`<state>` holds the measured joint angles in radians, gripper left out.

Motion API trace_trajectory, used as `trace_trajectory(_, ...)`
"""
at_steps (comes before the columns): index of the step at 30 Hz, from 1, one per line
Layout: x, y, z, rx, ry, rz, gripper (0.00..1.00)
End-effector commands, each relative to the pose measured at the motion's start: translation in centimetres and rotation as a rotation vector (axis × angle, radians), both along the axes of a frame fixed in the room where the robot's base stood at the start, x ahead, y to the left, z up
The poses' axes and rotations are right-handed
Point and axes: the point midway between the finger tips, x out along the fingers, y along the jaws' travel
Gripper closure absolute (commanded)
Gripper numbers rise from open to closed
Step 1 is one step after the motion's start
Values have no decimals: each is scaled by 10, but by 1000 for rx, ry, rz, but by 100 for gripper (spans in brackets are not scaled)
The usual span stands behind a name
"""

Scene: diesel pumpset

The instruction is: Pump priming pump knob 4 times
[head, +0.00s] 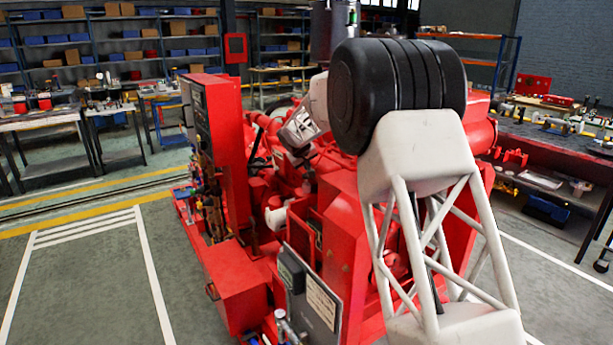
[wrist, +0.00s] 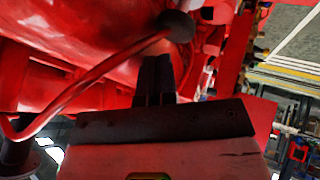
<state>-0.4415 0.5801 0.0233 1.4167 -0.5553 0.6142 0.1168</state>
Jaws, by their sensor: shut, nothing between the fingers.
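The priming pump knob seems to be the dark round knob (wrist: 177,25) at the upper middle of the wrist view. It sits on the end of a thin bent red rod (wrist: 95,82) that runs down to the left. My gripper (wrist: 156,60) is shut and empty, its dark fingers pointing up the picture to just below the knob. I cannot tell whether the fingertips touch it. In the head view the knob and fingertips cannot be made out among the red parts behind my arm.
The red pumpset (head: 235,285) fills the middle of the head view, with an upright control panel (head: 215,120) at its left. Red bodywork lies close around my fingers. Workbenches and shelves (head: 110,45) stand behind. The floor at left is clear.

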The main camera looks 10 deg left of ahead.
Motion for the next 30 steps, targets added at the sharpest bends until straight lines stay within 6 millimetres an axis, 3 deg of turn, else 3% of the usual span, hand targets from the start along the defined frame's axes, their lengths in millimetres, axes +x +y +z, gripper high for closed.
trace_trajectory(30, 0, 0, -9, 0, 0, 0, 100)
